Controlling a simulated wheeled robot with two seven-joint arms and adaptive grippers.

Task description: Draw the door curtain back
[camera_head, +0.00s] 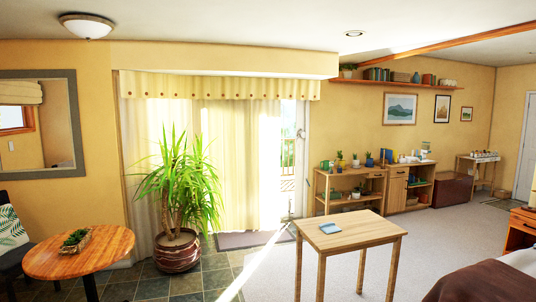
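The door curtain (241,165) is pale yellow and hangs in folds below a scalloped valance (215,87) across most of the glass door. Its right edge stops short of the door's right frame. A bright strip of glass door (290,150) shows there, with a railing outside. A paler, sheer-looking stretch of fabric hangs at the far left of the opening. Neither of my grippers is in view.
A large potted plant (178,252) stands in front of the curtain's left part. A small wooden table (347,231) with a blue item on it stands right of centre. A round table (80,254) is at left. Dark tiles and a mat (250,240) lie before the door.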

